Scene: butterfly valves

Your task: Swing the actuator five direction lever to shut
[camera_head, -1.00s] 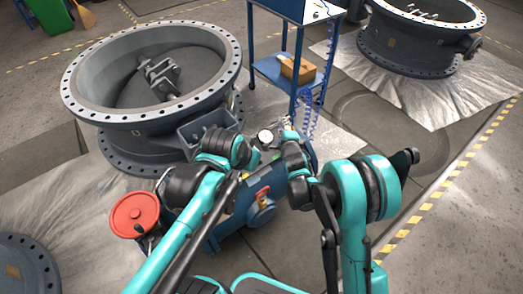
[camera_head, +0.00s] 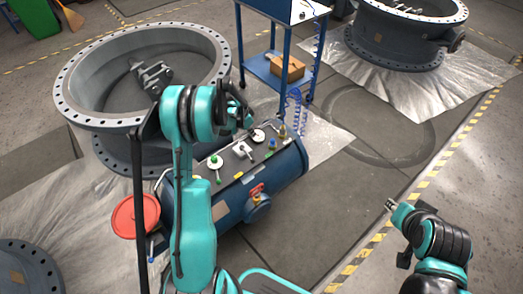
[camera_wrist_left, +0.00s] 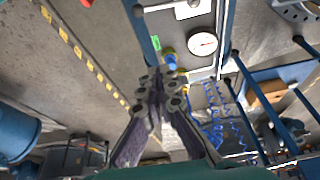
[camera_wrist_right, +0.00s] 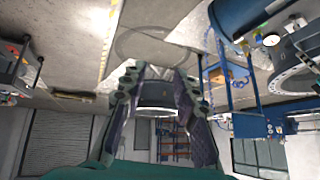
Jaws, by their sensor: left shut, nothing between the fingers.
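The blue actuator (camera_head: 275,175) lies beside the large valve ring. Its grey panel carries a silver lever (camera_head: 243,150), which may be the direction lever; no number is readable. In the left wrist view the lever (camera_wrist_left: 172,7) lies across the panel with a black knob at its left end. A white gauge (camera_wrist_left: 203,43) is beside it. My left gripper (camera_head: 243,112) is over the panel; in the left wrist view its fingers (camera_wrist_left: 160,85) are shut and empty, apart from the lever. My right gripper (camera_wrist_right: 158,75) is open and empty, well right of the actuator over bare floor.
A red handwheel (camera_head: 135,215) sticks out at the actuator's left end, and a red-handled valve (camera_head: 256,189) on its front side. The grey valve ring (camera_head: 95,120) stands behind left. A blue cart (camera_head: 270,68) stands behind. Floor to the right is clear.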

